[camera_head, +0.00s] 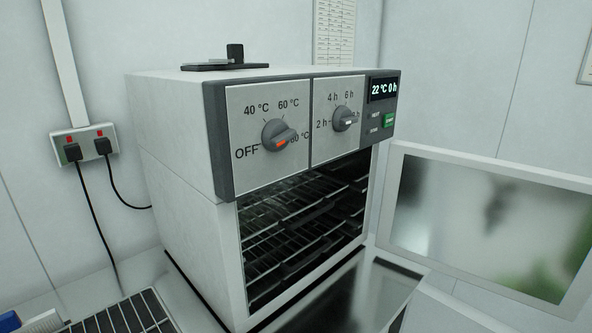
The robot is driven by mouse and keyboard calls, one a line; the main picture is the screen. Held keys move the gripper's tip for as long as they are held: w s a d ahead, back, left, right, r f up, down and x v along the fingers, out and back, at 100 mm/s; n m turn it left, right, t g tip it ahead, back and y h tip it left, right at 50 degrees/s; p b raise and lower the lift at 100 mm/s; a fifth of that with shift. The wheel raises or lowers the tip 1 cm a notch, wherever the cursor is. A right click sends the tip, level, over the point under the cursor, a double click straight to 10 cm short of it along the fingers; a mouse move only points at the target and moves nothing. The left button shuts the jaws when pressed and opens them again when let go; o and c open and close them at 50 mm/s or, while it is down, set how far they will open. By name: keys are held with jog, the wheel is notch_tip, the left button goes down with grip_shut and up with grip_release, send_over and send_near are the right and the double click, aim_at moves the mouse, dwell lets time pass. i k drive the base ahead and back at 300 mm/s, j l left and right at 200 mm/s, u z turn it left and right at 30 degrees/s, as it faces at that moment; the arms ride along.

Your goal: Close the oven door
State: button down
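The oven (180,150) is a white box with a grey control panel, standing on the bench in the middle of the view. Its front opening shows dark wire racks (290,230) inside. The oven door (490,225), a white frame around a glossy pane, stands swung open to the right of the opening. My gripper is not in view.
The panel carries two dials, one at left (279,135) and one at right (344,119), and a display (383,90) reading 22 °C 0 h. A wall socket (85,147) with two plugs is at left. A dark grid (120,314) lies at lower left.

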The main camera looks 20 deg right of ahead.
aim_at(523, 234)
jog(key=k+l, duration=0.1)
jog(key=l, duration=0.45)
jog(key=k+l, duration=0.1)
jog(key=l, duration=0.4)
jog(key=l+u, duration=0.15)
jog(key=l, duration=2.9)
